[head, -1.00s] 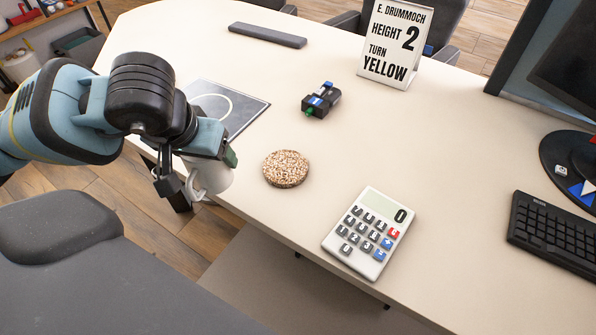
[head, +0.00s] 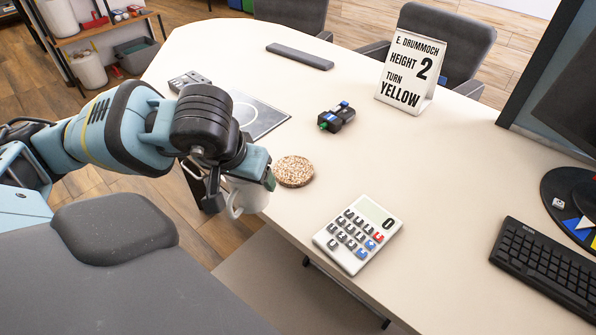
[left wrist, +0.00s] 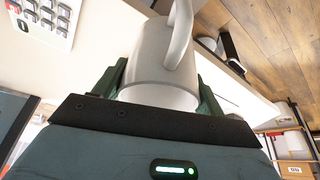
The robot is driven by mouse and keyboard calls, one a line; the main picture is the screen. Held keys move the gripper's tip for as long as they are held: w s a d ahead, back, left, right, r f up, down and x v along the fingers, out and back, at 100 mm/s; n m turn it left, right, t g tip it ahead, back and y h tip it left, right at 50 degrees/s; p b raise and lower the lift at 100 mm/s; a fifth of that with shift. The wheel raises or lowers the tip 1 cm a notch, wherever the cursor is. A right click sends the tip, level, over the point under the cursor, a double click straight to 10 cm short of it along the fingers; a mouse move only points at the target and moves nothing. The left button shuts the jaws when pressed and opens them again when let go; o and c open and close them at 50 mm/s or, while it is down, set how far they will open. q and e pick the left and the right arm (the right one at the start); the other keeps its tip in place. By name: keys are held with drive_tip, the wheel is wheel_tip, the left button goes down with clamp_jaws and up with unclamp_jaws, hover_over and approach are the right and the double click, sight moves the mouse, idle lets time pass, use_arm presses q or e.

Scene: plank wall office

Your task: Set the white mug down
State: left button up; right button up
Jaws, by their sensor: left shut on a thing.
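The white mug (head: 249,196) is held in my left gripper (head: 252,180), partly hidden behind the gripper and wrist in the head view. In the left wrist view the mug (left wrist: 160,70) sits between the two dark green fingers, its handle toward the camera. In the head view the mug is over or just beside the table's near edge, close to the round cork coaster (head: 294,171). I cannot tell its exact height. The cream table (head: 420,190) spreads out to the right. My right gripper is not in view.
A calculator (head: 358,232) lies right of the coaster. A small black device (head: 337,117), a dark mat with a white circle (head: 258,118), a sign (head: 410,65) and a dark bar (head: 299,56) are farther back. A keyboard (head: 548,258) is at right.

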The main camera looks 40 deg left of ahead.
use_arm(q)
drive_tip(key=p, duration=0.1)
hover_over(294, 169)
drive_tip(key=shift+s+f, duration=0.4)
drive_tip(key=shift+f, duration=0.3)
drive_tip(key=shift+w, duration=0.1)
drive_tip(key=x, duration=0.3)
drive_tip(key=shift+s+d+f, duration=0.15)
drive_tip(key=shift+s+f, duration=0.1)
drive_tip(key=shift+f, duration=0.05)
drive_tip(key=shift+f, duration=0.15)
drive_tip(key=shift+f, duration=0.15)
drive_tip(key=o, duration=1.2)
drive_tip(key=shift+c, duration=0.2)
